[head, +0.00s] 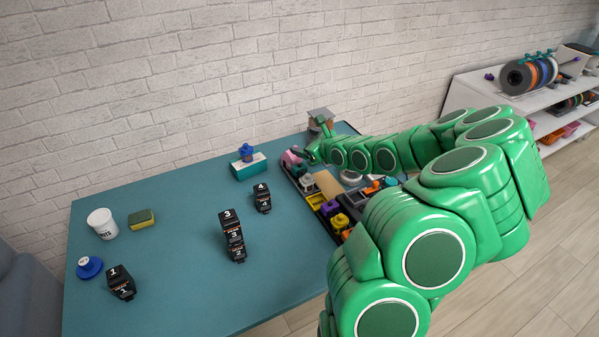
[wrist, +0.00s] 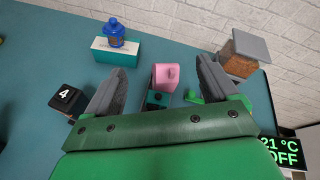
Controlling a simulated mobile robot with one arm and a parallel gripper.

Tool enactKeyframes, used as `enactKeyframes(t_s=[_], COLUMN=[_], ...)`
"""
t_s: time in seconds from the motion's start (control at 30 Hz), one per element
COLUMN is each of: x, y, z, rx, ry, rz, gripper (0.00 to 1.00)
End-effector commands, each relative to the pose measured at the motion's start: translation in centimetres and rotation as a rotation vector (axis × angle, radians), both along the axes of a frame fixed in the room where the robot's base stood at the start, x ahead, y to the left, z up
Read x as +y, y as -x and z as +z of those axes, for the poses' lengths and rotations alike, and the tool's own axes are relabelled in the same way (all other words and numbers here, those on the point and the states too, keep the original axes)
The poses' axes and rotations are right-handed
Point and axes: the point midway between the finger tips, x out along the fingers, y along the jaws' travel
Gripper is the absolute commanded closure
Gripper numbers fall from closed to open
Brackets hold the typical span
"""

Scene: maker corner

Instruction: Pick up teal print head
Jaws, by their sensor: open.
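A small teal part (wrist: 157,98), likely the teal print head, shows in the wrist view between my fingers, just in front of the palm edge. Its lower part is hidden by the palm. A pink block (wrist: 166,76) stands right behind it and also shows in the head view (head: 290,158). My gripper (wrist: 162,76) is open, with one dark finger on each side of the pink block and the teal part. Neither finger visibly touches them. In the head view my gripper (head: 312,152) is over the far end of the organizer tray, and the teal part cannot be made out clearly.
A teal-and-white box (head: 249,168) with a blue bottle-like piece (head: 246,152) on top stands to the left. A brown-and-grey block (wrist: 247,52) stands right of my fingers. A black block marked 4 (wrist: 67,98) is at left. The table's left middle (head: 165,260) is clear.

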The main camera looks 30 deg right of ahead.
Motion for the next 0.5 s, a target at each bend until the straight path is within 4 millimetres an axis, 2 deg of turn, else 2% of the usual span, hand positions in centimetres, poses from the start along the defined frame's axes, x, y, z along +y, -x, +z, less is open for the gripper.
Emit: enactKeyframes(t_s=[0.1, 0.37, 0.5], x=[-1.0, -1.6, -1.6], y=[1.3, 3.7, 3.8], z=[0.2, 0.3, -1.1], rx=[0.022, 0.065, 0.073], ry=[-0.107, -0.313, -0.327], rz=[-0.070, -0.175, -0.181], gripper=[0.13, 0.13, 0.13])
